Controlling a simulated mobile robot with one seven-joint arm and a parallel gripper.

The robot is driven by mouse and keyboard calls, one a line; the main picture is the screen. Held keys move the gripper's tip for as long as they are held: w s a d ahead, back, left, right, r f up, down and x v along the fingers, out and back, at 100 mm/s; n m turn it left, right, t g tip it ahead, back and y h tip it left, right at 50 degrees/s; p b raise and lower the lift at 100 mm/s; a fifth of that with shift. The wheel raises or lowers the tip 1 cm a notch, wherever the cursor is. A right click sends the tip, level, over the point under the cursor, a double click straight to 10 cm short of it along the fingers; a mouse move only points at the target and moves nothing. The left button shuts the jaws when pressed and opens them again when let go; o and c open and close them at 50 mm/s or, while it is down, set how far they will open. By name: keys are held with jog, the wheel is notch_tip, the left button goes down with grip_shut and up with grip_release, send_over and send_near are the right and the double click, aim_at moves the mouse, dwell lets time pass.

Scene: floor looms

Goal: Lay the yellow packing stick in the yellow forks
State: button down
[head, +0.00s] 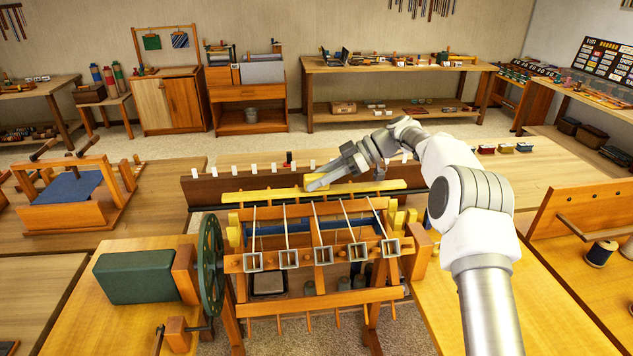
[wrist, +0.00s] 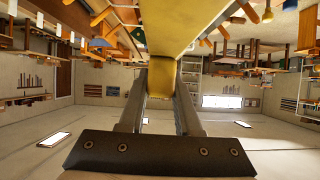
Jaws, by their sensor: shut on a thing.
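The yellow packing stick (head: 265,195) is a long bar lying crosswise above the back of the loom frame, roughly level. A short yellow grip (head: 318,183) stands up near its middle. My gripper (head: 316,186) reaches in from the right and is shut on this yellow part. In the wrist view the yellow grip (wrist: 162,78) sits between my two fingers (wrist: 160,80), with the pale yellow stick beyond it. Yellow fork pieces show at the loom's left (head: 234,229) and right (head: 398,222), in front of and below the stick. Contact between stick and forks cannot be told.
A dark rail (head: 202,206) runs just under the stick, and a brown board with white tabs (head: 207,187) stands behind. Several cords with square weights (head: 289,259) hang at the loom's front. A green wheel (head: 211,265) is at its left.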

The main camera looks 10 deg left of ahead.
jog(key=shift+f+b, duration=2.25)
jog(key=shift+f, duration=0.15)
jog(key=shift+b, duration=0.4)
jog(key=shift+f+b, duration=1.5)
jog(key=shift+b, duration=0.1)
jog(key=shift+s+f, duration=0.1)
jog(key=shift+f, duration=0.05)
jog(key=shift+f+b, duration=0.55)
jog(key=shift+b, duration=0.1)
jog(key=shift+f, duration=0.15)
jog(key=c, duration=0.5)
grip_release()
